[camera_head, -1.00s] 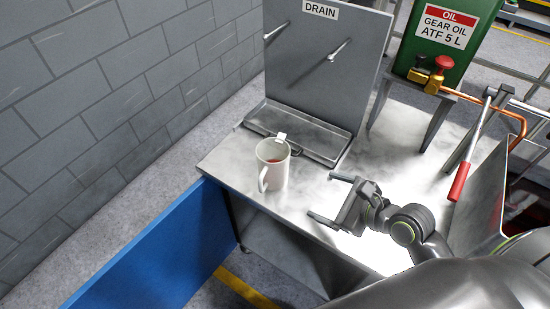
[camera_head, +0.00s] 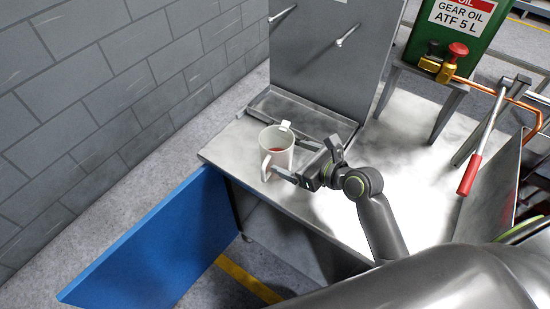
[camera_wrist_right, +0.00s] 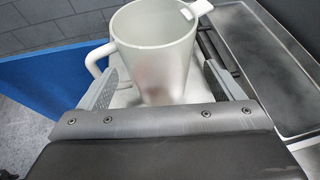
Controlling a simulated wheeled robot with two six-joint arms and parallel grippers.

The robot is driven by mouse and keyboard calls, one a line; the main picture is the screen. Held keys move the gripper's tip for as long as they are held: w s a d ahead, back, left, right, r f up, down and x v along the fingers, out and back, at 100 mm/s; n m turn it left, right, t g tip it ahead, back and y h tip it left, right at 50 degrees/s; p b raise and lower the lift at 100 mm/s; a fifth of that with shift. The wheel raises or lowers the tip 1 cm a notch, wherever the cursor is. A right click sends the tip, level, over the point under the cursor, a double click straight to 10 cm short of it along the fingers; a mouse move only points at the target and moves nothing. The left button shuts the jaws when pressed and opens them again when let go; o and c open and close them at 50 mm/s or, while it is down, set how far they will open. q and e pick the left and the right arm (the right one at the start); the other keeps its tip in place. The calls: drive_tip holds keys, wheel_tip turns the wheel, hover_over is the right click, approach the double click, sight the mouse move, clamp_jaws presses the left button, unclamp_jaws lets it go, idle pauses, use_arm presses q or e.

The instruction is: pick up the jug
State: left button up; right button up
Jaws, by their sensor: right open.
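The jug (camera_head: 276,150) is a whitish mug-like vessel with a handle on its left, a small spout or tab at the rim and something red inside. It stands upright on the metal bench (camera_head: 232,147). My right gripper (camera_head: 300,159) is open at the jug's right side. In the right wrist view the jug (camera_wrist_right: 155,60) stands ahead between the two open fingers (camera_wrist_right: 158,85), with its handle by the left finger. Whether the fingers touch it I cannot tell. My left gripper is not in view.
A drain tray (camera_head: 300,118) with an upright panel (camera_head: 325,60) stands just behind the jug. A green oil container (camera_head: 465,40) with a tap is at the back right, and a red-handled lever (camera_head: 470,173) is at right. A blue panel (camera_head: 155,245) stands front left.

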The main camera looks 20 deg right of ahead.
drive_tip(key=x, duration=0.4)
drive_tip(key=f+x, duration=0.1)
drive_tip(key=x, duration=0.1)
drive_tip(key=shift+s+a+b, duration=0.1)
drive_tip(key=shift+s+b, duration=0.2)
drive_tip(key=shift+b, duration=0.05)
drive_tip(key=c, duration=0.8)
drive_tip(key=shift+r, duration=0.1)
drive_tip(key=shift+c, duration=0.5)
drive_tip(key=shift+r, duration=0.15)
